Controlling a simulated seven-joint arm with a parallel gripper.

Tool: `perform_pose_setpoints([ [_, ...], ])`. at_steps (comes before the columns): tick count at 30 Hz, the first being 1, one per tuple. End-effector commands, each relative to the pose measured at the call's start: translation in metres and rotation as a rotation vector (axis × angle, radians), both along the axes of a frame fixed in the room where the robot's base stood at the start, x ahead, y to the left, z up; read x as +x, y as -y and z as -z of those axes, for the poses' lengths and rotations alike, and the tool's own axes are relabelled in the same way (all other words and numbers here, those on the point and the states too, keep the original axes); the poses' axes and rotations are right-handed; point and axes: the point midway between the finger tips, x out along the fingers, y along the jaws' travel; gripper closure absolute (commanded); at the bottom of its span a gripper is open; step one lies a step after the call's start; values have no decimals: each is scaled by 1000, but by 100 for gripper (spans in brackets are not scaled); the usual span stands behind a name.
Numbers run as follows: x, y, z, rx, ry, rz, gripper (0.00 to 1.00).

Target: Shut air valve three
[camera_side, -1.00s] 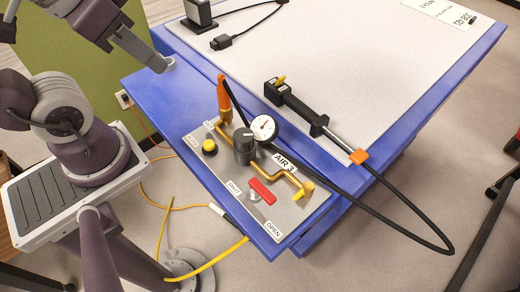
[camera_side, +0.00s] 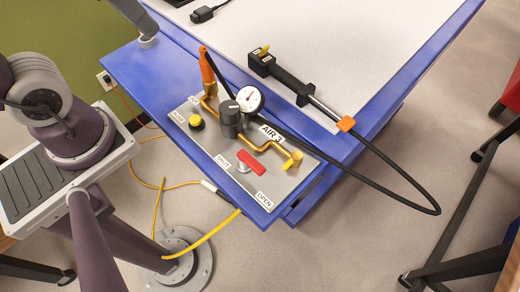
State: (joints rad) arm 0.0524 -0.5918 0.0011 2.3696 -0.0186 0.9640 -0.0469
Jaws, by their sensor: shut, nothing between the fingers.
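A metal valve panel (camera_side: 207,160) sits on the near corner of the blue-edged table. Its red lever (camera_side: 251,163) lies slantwise, from upper left to lower right, above a silver fitting. The SHUT label (camera_side: 222,162) is left of the lever and the OPEN label (camera_side: 264,198) is below it. The AIR 3 label (camera_side: 271,133) is above the lever, by the brass pipe (camera_side: 262,149). My gripper (camera_side: 149,42) shows only in part at the top left, over the table's edge. It is shut and empty, well apart from the lever. The rest of it is cut off by the frame.
The panel also carries a dark knob (camera_side: 230,119), a gauge (camera_side: 250,99), a yellow button (camera_side: 196,122) and an orange-handled part (camera_side: 207,68). A black tool (camera_side: 293,81) lies behind; its black hose (camera_side: 438,190) loops past the table's right side. Space above the lever is clear.

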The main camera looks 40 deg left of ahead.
Motion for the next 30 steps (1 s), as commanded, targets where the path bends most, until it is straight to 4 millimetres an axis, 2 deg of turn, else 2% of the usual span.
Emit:
perform_pose_setpoints([
  [3,39,26,-10,-38,-151,15,100],
  [6,72,56,-7,-54,-287,20,100],
  [8,91,76,1,-57,-369,22,100],
  [12,124,127,33,-37,-551,22,100],
  [15,136,158,61,-9,-655,19,100],
  [19,141,185,90,22,-741,14,100],
  [23,141,196,103,36,-777,11,100],
  [30,142,197,104,38,-780,10,100],
])
